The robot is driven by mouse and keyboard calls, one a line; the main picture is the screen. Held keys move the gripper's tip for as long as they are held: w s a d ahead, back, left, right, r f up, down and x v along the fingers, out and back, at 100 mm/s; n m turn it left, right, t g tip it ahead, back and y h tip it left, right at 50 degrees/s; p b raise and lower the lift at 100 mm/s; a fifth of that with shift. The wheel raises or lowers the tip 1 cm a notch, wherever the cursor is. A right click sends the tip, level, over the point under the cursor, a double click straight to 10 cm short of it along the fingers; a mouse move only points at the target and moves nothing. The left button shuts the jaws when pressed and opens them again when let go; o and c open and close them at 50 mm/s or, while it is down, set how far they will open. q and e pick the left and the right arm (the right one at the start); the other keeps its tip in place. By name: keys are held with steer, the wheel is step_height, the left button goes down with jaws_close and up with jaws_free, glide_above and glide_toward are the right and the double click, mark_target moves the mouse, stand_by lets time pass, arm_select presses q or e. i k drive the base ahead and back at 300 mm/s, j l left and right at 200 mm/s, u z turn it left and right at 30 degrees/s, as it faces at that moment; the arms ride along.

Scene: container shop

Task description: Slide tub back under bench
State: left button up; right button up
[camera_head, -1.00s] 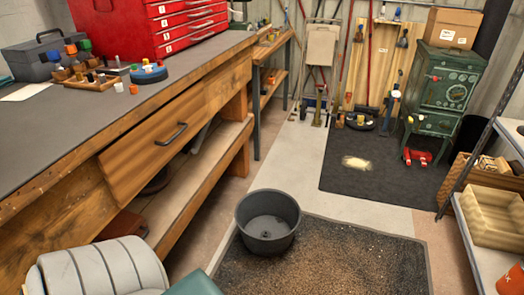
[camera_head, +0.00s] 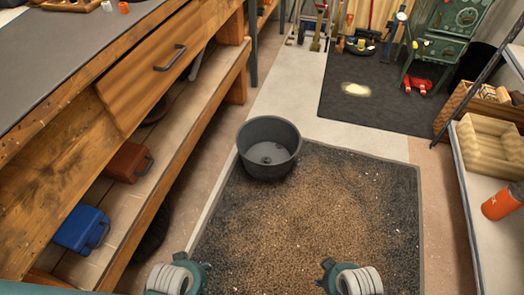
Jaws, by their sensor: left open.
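The tub (camera_head: 268,160) is a round, dark grey, open-topped container. It stands upright and looks empty, on the far left corner of the dark mat, out in front of the bench. The wooden bench (camera_head: 150,84) runs along the left, with a low shelf (camera_head: 190,140) beneath its top. My left gripper (camera_head: 182,277) is at the bottom edge, nearer to me than the tub and apart from it; it is open and empty, its fingertips hard to make out. My right arm's grey and teal end shows at the bottom, right of it, with no fingers clear.
A blue box (camera_head: 80,230) and a brown case (camera_head: 128,162) sit on the low shelf. The mat (camera_head: 310,215) is strewn with brown grains. Floor between tub and bench is clear.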

mark_target(257, 139)
steer(key=i+l+u, duration=0.1)
steer(key=i+l, duration=0.65)
steer(key=i, duration=0.15)
